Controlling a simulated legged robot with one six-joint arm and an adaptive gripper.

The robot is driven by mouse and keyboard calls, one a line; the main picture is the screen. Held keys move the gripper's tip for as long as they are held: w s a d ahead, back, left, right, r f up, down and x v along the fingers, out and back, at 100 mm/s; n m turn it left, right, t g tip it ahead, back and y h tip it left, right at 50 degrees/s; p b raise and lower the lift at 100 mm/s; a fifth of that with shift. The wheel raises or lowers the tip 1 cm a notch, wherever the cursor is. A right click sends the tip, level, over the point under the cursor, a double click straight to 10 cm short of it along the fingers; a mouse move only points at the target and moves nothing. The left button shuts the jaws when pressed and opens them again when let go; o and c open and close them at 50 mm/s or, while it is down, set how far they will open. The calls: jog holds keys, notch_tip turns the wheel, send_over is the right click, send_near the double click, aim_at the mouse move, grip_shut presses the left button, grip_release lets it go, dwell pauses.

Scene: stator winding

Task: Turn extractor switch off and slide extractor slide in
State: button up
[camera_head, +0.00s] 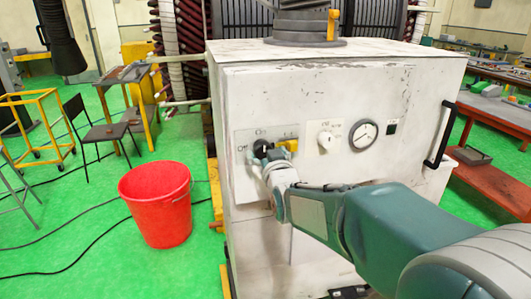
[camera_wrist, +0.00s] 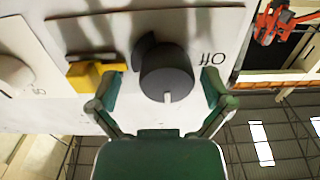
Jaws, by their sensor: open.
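A black rotary knob (camera_head: 261,148) with an On/Off panel is on the front of the white cabinet (camera_head: 400,85). In the wrist view the knob (camera_wrist: 166,72) has a white mark pointing down in the picture, and an upside-down "Off" label (camera_wrist: 212,58) to its right. A yellow-handled switch (camera_head: 290,145) sits beside the knob; its yellow part (camera_wrist: 95,75) touches or nearly touches my left finger in the picture. My gripper (camera_wrist: 162,85) is open, fingers on either side of the knob, with gaps. A yellow handle (camera_head: 333,24) stands on the grey round base (camera_head: 303,42) atop the cabinet; I cannot tell if it is the slide.
A white knob (camera_head: 325,140) and a round gauge (camera_head: 363,134) are to the right on the cabinet, with a black handle (camera_head: 440,135) at its edge. A red bucket (camera_head: 155,205) stands on the green floor at left. Benches (camera_head: 490,120) are at right.

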jog(key=shift+a, duration=0.15)
jog(key=c, duration=0.9)
jog(key=shift+a, duration=0.2)
jog(key=shift+c, duration=1.2)
jog(key=n, duration=0.4)
jog(key=shift+d+n, duration=0.1)
jog(key=shift+n, duration=0.3)
jog(key=n, duration=0.4)
jog(key=shift+n, duration=0.3)
jog(key=n, duration=0.4)
jog(key=shift+n, duration=2.3)
jog(key=shift+f, duration=0.1)
